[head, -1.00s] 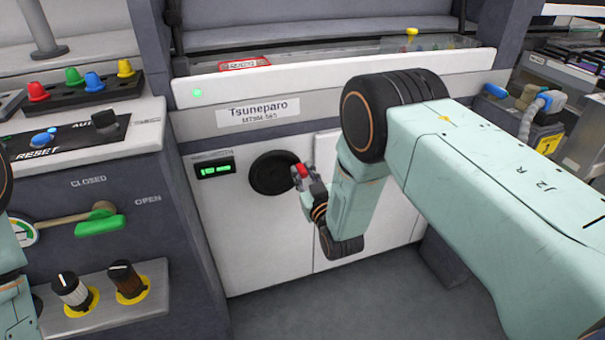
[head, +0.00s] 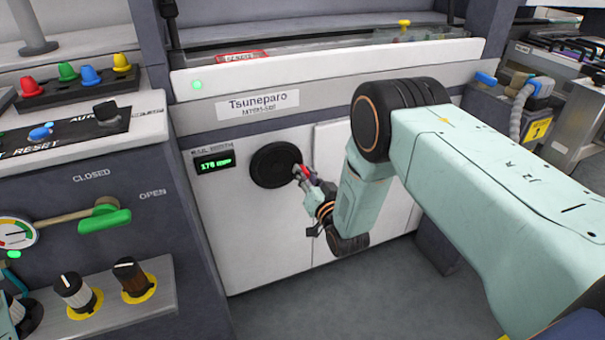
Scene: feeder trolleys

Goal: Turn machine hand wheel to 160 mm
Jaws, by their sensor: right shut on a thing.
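The black round hand wheel (head: 274,165) is on the white front panel of the machine. A small green-lit display (head: 215,163) left of it appears to read 178 mm, though the digits are small. My right gripper (head: 302,174) is at the wheel's right edge, shut on its handle, which is mostly hidden by the fingers. A red part shows at the fingers. My left gripper is not clearly in view; only a bit of my left arm shows at the lower left edge.
A control panel on the left carries a green-handled lever (head: 104,217), two knobs (head: 133,279) and several coloured buttons. The nameplate (head: 257,106) is above the wheel. A blue-capped hose (head: 520,95) stands at the right. The grey floor below the machine is clear.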

